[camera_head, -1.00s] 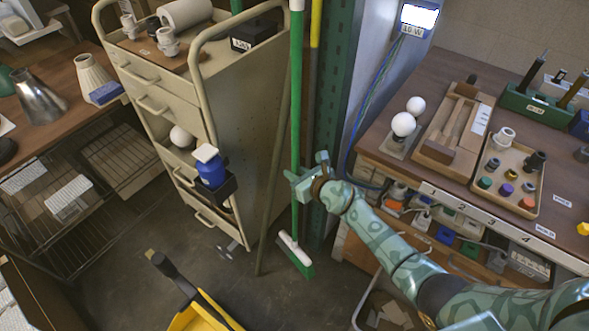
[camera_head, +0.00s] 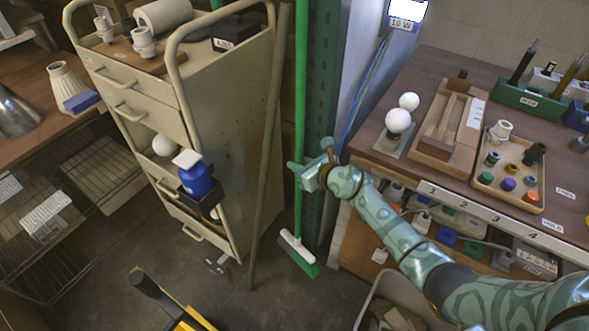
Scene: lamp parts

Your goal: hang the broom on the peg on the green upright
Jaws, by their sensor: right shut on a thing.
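A broom (camera_head: 301,90) with a long green handle stands nearly upright in the middle of the view. Its white and green head (camera_head: 298,254) is low, close to the floor; I cannot tell whether it touches. My right gripper (camera_head: 302,177) is shut on the lower part of the green handle. The green upright (camera_head: 325,90) stands just right of and behind the handle, with rows of holes. The broom's top end is out of view, and no peg can be made out. My left gripper is not in view.
A beige drawer cart (camera_head: 225,100) stands left of the broom, with a brown pole (camera_head: 266,170) leaning between them. A workbench (camera_head: 400,170) with trays and bulbs is at right. A yellow thing (camera_head: 190,318) stands at the bottom. Some floor is clear.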

